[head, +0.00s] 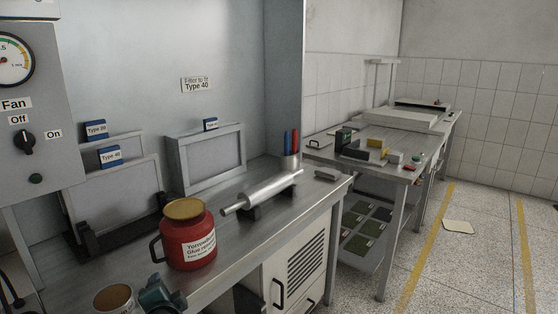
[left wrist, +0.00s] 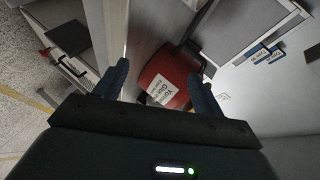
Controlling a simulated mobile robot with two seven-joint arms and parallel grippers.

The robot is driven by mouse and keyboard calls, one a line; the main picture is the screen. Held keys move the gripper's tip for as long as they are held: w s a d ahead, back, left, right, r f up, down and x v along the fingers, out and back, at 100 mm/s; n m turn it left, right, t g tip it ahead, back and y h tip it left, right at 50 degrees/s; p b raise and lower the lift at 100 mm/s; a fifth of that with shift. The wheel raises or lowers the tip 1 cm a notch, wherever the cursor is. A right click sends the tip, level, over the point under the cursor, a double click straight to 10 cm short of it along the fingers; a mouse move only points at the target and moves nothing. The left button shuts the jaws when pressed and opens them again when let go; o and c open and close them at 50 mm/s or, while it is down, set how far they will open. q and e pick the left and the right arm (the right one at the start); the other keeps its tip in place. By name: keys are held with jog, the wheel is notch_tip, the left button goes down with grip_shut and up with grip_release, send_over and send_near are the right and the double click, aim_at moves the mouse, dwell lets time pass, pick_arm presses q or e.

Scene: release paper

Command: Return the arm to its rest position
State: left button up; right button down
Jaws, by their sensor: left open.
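My left gripper (left wrist: 158,72) is open in the left wrist view, with its two dark fingers spread. Between the fingers I see the red jar (left wrist: 172,88) with a white label, beyond the fingertips. Nothing is visibly held. In the head view the red jar (head: 190,246) stands upright on the metal bench, with a yellowish lid and a dark handle on its left. My right gripper is in neither view.
A metal roller (head: 262,191) rests on a stand behind the jar. Framed filters (head: 209,160) lean at the back. A cup of pens (head: 291,160) stands at the far end. A brown-topped container (head: 114,298) and dark teal object (head: 163,294) are at front left.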

pick_arm(q)
jog(key=s+d+f+n+h+p, duration=0.1)
jog(key=s+d+f+n+h, duration=0.1)
jog(key=s, duration=0.6)
jog(key=s+d+f+n+g+h+p, duration=0.1)
jog(key=s+d+f+n+h, duration=0.1)
jog(key=s+d+f, duration=0.3)
jog(key=s+d+f+n+h+p, duration=0.1)
jog(key=s+d+f+h, duration=0.3)
jog(key=s, duration=0.8)
jog(key=shift+s+f+n+g+h, duration=0.15)
jog(key=shift+f+n+g+h, duration=0.2)
jog(key=shift+n, duration=0.45)
